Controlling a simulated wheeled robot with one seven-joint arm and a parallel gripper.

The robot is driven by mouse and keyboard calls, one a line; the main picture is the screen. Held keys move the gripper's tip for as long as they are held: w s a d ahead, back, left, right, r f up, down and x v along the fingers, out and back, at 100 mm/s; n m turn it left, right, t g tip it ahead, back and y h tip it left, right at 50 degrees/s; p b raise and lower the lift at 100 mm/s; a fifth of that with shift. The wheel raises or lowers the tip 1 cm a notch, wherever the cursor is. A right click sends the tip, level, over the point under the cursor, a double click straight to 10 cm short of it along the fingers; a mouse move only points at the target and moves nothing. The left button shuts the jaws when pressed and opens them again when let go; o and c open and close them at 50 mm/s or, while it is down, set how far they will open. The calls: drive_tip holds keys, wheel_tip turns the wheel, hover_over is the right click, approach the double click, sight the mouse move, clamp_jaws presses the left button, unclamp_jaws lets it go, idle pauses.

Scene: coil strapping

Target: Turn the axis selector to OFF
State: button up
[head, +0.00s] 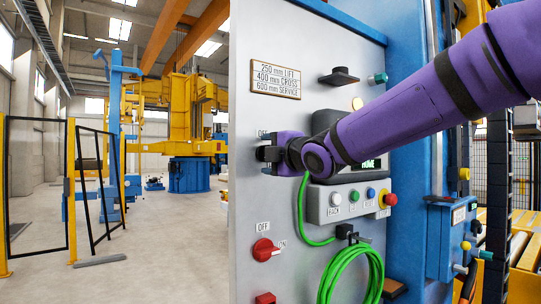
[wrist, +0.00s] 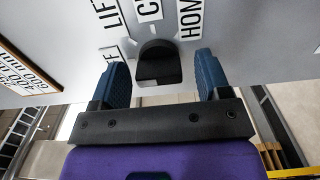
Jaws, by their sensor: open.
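The axis selector is a black knob (wrist: 158,64) on the grey panel in the wrist view. Labels ring it: a partly hidden one ending in F (wrist: 110,54), LIFT (wrist: 107,12), one starting with C (wrist: 148,10) and HOME (wrist: 190,20). I cannot tell which label the knob points at. My gripper (wrist: 160,75) is open, its two blue fingers on either side of the knob with a gap at each side.
Close by are a grey button box (head: 347,199) with a red mushroom button (head: 390,199), a green cable coil (head: 352,272) and a red OFF/ON switch (head: 265,249). A lettered plate (head: 276,79) is above. Open floor (head: 150,245) lies left of the panel.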

drive_tip(key=v, duration=1)
drive_tip(key=shift+s+d, duration=0.25)
drive_tip(key=shift+s, duration=0.1)
drive_tip(key=shift+d, duration=0.1)
drive_tip(key=s+d+f+m+g+h, duration=0.1)
drive_tip(key=s+d+f+m+h, duration=0.25)
drive_tip(key=d+m, duration=0.35)
drive_tip(key=s+d+f+m+g+h, duration=0.1)
drive_tip(key=s+d+f+m+h, duration=0.2)
drive_tip(key=d+f+m+h, duration=0.4)
drive_tip(key=s+d+f+m+g, duration=0.3)
drive_tip(key=s+d+f+m, duration=0.1)
drive_tip(key=s, duration=0.5)
drive_tip(key=s+d+f+m+g, duration=0.4)
drive_tip(key=s+d+f+m, duration=0.1)
drive_tip(key=s, duration=0.5)
drive_tip(key=shift+f+m+g, duration=0.3)
drive_tip(key=shift+f+m, duration=0.55)
drive_tip(key=shift+m, duration=0.15)
drive_tip(key=shift+y, duration=0.25)
